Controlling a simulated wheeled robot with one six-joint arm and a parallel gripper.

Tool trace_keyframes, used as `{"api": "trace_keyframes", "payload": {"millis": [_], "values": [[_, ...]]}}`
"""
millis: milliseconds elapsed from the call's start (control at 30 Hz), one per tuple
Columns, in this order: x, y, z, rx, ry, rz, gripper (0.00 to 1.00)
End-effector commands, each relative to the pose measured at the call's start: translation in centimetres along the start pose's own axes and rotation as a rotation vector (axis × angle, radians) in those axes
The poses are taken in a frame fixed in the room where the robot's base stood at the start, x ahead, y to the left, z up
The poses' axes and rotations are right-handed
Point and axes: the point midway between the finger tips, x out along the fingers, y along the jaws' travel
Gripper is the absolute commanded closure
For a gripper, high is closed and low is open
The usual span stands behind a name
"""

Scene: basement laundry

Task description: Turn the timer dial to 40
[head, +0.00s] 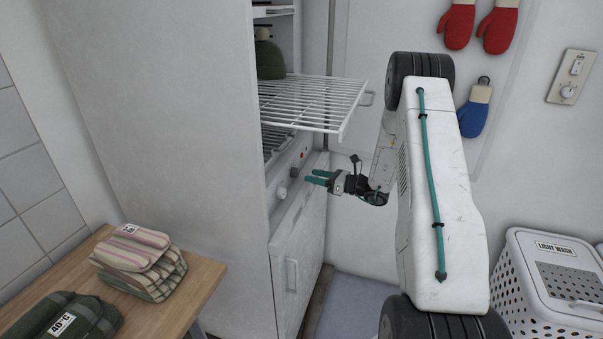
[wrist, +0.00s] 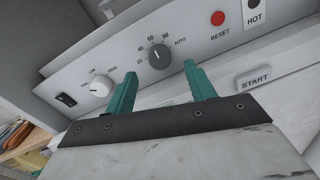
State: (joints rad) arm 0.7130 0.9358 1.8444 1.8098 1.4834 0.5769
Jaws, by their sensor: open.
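The timer dial (wrist: 159,56) is a round dark grey knob on the light control panel, with numbers in an arc around it and AUTO at its right. Its pointer is too small to read surely. In the head view the dial (head: 294,172) is a small dark spot on the cabinet's panel. My gripper (wrist: 160,72) is open and empty, its two teal fingers pointing at the panel. In the wrist view the dial shows between the fingertips, slightly beyond them, with no visible contact. In the head view my gripper (head: 311,178) is just in front of the panel.
A white knob (wrist: 100,86) and black rocker switch (wrist: 66,99) sit left of the dial. A red RESET button (wrist: 217,18) and START button (wrist: 254,80) are right. A wire rack (head: 315,97) juts out above my gripper. A cabinet door handle (head: 292,275) is below.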

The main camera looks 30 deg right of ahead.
Motion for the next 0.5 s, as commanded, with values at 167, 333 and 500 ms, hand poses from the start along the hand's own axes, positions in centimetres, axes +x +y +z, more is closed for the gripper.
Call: {"api": "trace_keyframes", "payload": {"millis": [167, 333, 500], "values": [[3.1, 0.1, 0.0, -0.002, 0.002, 0.005, 0.45], [4.8, 0.1, 0.0, -0.002, 0.002, 0.003, 0.45], [5.2, 0.0, 0.0, -0.002, 0.002, 0.001, 0.45]]}}
